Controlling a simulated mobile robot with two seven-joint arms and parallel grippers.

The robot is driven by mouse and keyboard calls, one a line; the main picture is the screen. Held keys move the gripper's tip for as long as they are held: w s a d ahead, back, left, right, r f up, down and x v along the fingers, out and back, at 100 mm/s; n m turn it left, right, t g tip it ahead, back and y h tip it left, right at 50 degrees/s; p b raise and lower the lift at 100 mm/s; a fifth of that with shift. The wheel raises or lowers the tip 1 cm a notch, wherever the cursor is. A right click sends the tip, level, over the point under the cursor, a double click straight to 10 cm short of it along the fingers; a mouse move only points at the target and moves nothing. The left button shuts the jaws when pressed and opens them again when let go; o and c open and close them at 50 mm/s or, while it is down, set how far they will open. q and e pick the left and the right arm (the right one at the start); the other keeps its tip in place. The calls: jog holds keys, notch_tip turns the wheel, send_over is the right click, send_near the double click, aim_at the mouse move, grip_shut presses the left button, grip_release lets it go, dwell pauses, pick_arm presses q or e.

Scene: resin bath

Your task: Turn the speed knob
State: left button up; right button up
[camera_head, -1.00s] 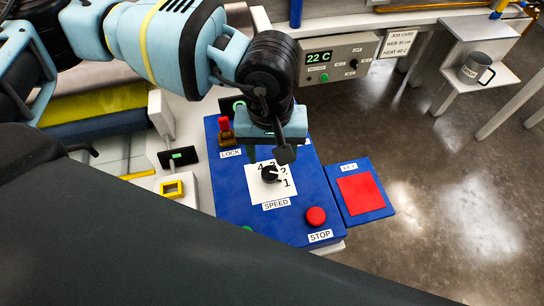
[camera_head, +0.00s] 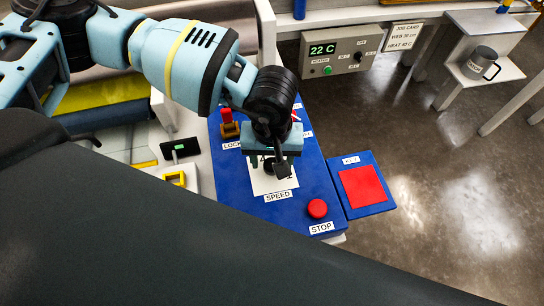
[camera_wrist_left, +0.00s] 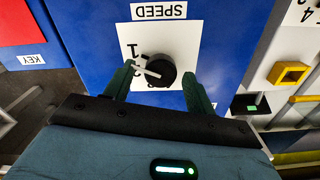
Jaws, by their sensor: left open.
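The speed knob (camera_wrist_left: 160,72) is round and black with a white pointer line. It sits on a white numbered plate (camera_head: 262,184) labelled SPEED, on the blue panel. In the wrist view the pointer is directed left, near the 2; the other numbers are partly hidden. My left gripper (camera_wrist_left: 158,82) is open, with one dark green finger on each side of the knob. I cannot tell whether either finger touches it. In the head view my left gripper (camera_head: 269,164) is over the plate and hides much of the knob. My right gripper is not in view.
The blue panel (camera_head: 236,185) also holds a red STOP button (camera_head: 317,208) and a red LOCK lever (camera_head: 227,117). A blue KEY pad with a red square (camera_head: 363,188) adjoins it at right. A control box (camera_head: 340,55) reading 22 C stands behind.

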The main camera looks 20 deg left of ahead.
pick_arm(q)
jog(key=c, duration=1)
jog(key=shift+o, duration=0.2)
